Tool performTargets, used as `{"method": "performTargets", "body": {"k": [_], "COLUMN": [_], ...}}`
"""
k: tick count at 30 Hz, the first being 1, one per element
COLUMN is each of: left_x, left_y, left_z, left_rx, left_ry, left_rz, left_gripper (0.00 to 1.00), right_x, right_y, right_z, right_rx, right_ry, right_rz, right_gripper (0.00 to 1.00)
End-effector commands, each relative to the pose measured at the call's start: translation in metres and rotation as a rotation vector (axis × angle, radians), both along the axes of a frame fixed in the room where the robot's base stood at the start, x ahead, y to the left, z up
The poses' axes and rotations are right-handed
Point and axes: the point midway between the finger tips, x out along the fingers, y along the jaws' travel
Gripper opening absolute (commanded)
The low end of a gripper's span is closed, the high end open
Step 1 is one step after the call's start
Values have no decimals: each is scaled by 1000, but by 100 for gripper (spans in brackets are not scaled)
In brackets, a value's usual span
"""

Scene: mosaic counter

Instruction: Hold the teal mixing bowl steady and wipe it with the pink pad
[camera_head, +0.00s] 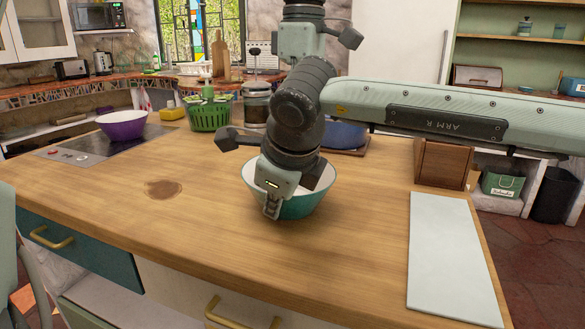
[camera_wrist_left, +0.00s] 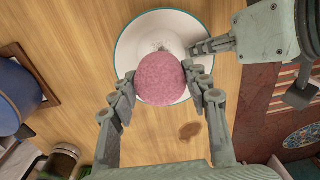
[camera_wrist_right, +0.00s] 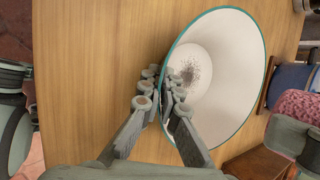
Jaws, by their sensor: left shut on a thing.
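The teal mixing bowl (camera_head: 303,207), white inside, stands upright on the wooden counter. A dark speckled smudge shows on its inner bottom in the right wrist view (camera_wrist_right: 190,72). My right gripper (camera_head: 271,207) is shut on the bowl's near rim, one finger on each side of the wall. My left gripper (camera_wrist_left: 163,80) is shut on the rounded pink pad (camera_wrist_left: 160,78) and holds it above the bowl. I cannot tell whether the pad touches the bowl. In the head view the pad and left gripper are hidden behind my right arm.
A brown stain (camera_head: 164,189) marks the counter left of the bowl. A purple bowl (camera_head: 122,124) sits on the hob, with a green basket (camera_head: 209,114) nearby. A blue pot (camera_head: 345,135) stands behind the bowl. A white board (camera_head: 452,255) lies at right. The front left counter is clear.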

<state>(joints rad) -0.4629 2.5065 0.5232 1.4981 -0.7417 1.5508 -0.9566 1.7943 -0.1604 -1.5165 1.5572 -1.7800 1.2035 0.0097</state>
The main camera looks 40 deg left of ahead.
Motion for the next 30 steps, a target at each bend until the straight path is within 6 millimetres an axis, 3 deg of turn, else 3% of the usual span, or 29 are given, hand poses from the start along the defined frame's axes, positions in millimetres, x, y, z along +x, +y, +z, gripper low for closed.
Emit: {"method": "performTargets", "body": {"k": [1, 5, 30], "left_x": [0, 0, -6], "left_y": [0, 0, 17], "left_z": [-1, -1, -1], "left_rx": [0, 0, 0], "left_ry": [0, 0, 0], "left_rz": [0, 0, 0], "left_gripper": [34, 19, 19], "right_x": [-3, -3, -3], "right_y": [-1, -1, -1], "right_z": [-7, -7, -7], "right_rx": [-9, -9, -9], "right_ry": [12, 12, 12], "right_rz": [0, 0, 0], "right_gripper": [0, 0, 0]}}
